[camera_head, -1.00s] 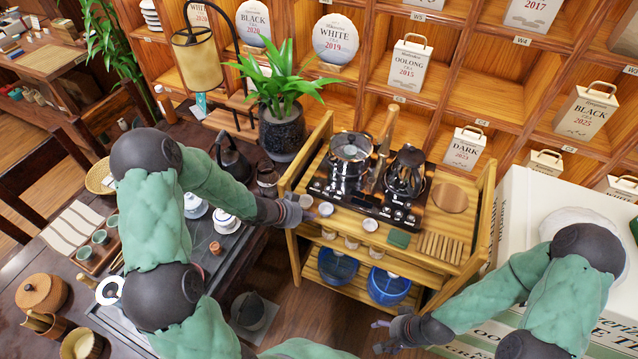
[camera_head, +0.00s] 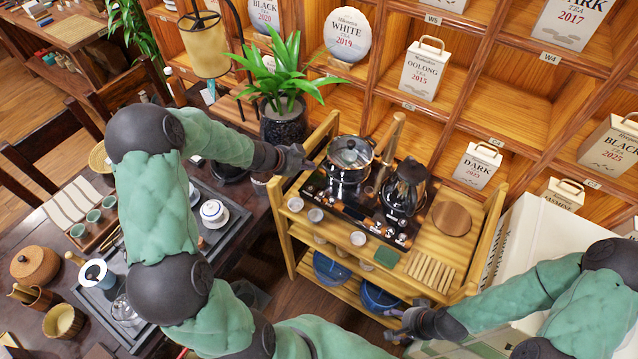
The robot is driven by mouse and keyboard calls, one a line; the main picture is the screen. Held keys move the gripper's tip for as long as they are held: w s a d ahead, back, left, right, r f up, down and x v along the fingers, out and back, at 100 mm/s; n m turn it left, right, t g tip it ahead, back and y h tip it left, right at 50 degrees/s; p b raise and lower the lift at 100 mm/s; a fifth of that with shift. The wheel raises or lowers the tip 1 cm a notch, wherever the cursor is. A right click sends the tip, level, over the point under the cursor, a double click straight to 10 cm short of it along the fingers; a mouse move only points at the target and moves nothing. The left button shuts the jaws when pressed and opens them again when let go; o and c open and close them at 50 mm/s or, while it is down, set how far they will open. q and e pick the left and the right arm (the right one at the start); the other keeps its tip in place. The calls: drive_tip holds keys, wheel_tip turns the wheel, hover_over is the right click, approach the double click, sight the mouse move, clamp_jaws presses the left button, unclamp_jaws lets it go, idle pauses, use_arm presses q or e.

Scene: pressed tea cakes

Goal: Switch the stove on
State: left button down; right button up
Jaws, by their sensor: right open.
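The black stove (camera_head: 366,207) lies on the top of a wooden cart, with a strip of small controls along its front edge. A glass-lidded steel pot (camera_head: 349,160) stands on its left part and a dark kettle (camera_head: 404,188) on its right part. My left gripper (camera_head: 302,158) is at the cart's left side, just left of the pot and the stove; its finger opening is too small to tell. My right gripper (camera_head: 394,328) is open and empty, low in front of the cart, apart from the stove. Whether the stove is lit cannot be told.
The cart (camera_head: 447,255) has raised side frames. Small cups (camera_head: 316,215), a green block (camera_head: 387,258) and a round wooden board (camera_head: 452,218) lie around the stove. A potted plant (camera_head: 284,122) stands behind my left gripper. Tea shelves (camera_head: 505,105) rise behind.

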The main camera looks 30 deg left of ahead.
use_arm(q)
drive_tip(key=shift+s, duration=0.15)
drive_tip(key=b, duration=0.9)
hover_over(309, 190)
wheel_tip(309, 190, down, 7)
drive_tip(key=shift+f, duration=0.9)
drive_tip(key=shift+f, duration=0.15)
idle(0.5)
drive_tip(key=shift+f, duration=0.25)
drive_tip(key=shift+f, duration=0.4)
idle(0.5)
